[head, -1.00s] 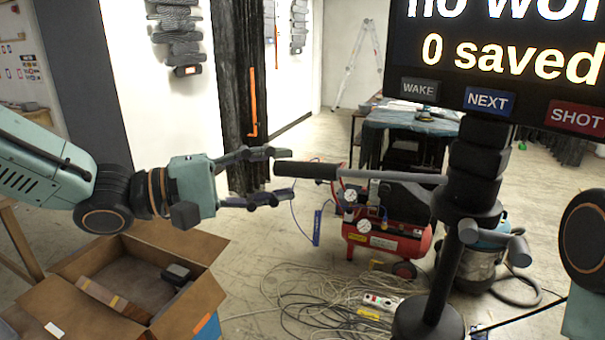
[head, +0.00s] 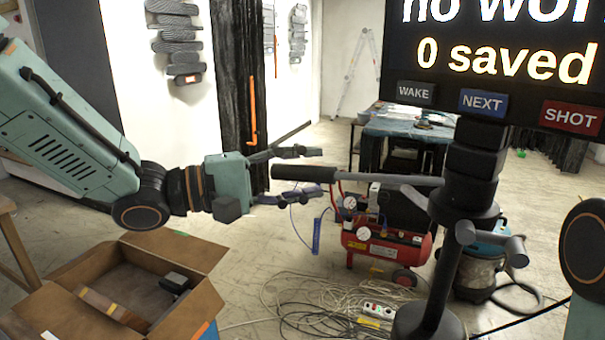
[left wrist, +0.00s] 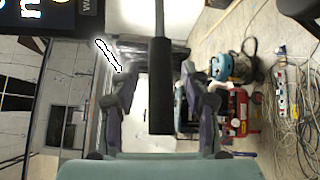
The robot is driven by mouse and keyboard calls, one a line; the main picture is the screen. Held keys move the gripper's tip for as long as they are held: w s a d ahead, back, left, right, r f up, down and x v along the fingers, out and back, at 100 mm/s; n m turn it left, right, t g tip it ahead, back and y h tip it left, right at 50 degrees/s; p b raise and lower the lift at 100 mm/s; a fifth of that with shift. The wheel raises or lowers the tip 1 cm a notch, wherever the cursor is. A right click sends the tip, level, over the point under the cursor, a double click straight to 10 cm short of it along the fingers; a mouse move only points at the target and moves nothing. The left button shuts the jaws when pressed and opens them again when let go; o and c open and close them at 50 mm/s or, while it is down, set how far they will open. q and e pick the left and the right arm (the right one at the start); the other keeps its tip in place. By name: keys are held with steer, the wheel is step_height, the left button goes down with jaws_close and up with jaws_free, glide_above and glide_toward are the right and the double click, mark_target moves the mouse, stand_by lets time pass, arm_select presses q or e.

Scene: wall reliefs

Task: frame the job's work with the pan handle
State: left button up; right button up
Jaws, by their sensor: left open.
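The pan handle (head: 305,173) is a black grip on a grey bar that runs left from the dark camera column (head: 466,200). My left gripper (head: 320,171) is open, with one finger above the black grip and one below it. In the left wrist view the black grip (left wrist: 160,100) lies between the two open fingers, with a gap on each side. The screen (head: 490,50) above the column reads "0 saved" and has WAKE, NEXT and SHOT buttons. My right gripper is out of view.
An open cardboard box (head: 190,318) stands below my left arm. A red compressor (head: 385,245) and loose cables (head: 310,305) lie on the floor behind the handle. A blue-covered table (head: 410,122) stands farther back. Dark reliefs (head: 180,40) hang on the white wall.

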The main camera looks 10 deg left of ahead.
arm_select(q)
steer(key=shift+a, duration=0.1)
steer(key=shift+c, duration=1.2)
steer(key=shift+w+f, duration=0.1)
steer(key=shift+w, duration=0.15)
steer(key=c, duration=0.5)
steer(key=shift+s, duration=0.15)
jaws_close()
